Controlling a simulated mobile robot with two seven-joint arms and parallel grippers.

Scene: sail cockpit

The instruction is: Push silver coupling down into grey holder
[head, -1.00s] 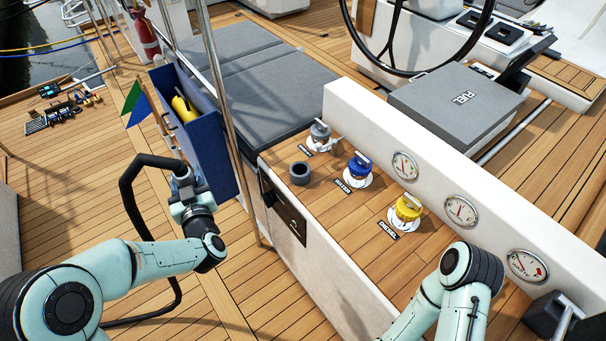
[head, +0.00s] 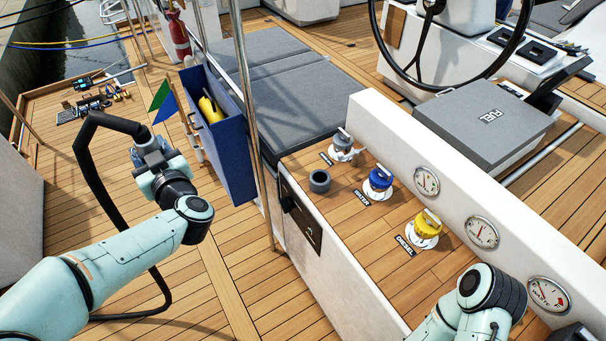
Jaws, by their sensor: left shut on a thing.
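The grey holder (head: 320,181) is a short, open-topped ring on the teak side deck, left of the blue filler cap. My left gripper (head: 148,152) is over the cockpit floor, left of the blue bag and well apart from the holder. It is shut on the end of a black hose (head: 84,165), which loops up and down to the floor. The silver coupling cannot be made out clearly; the gripper and wrist hide most of the hose end. My right arm (head: 490,295) comes in at the bottom right, and its gripper is out of view.
A blue bag (head: 226,150) with a yellow item, a small flag (head: 165,102) and a steel post (head: 243,90) stand between my left gripper and the holder. Grey, blue (head: 379,181) and yellow (head: 427,224) caps line the deck beside the gauge panel.

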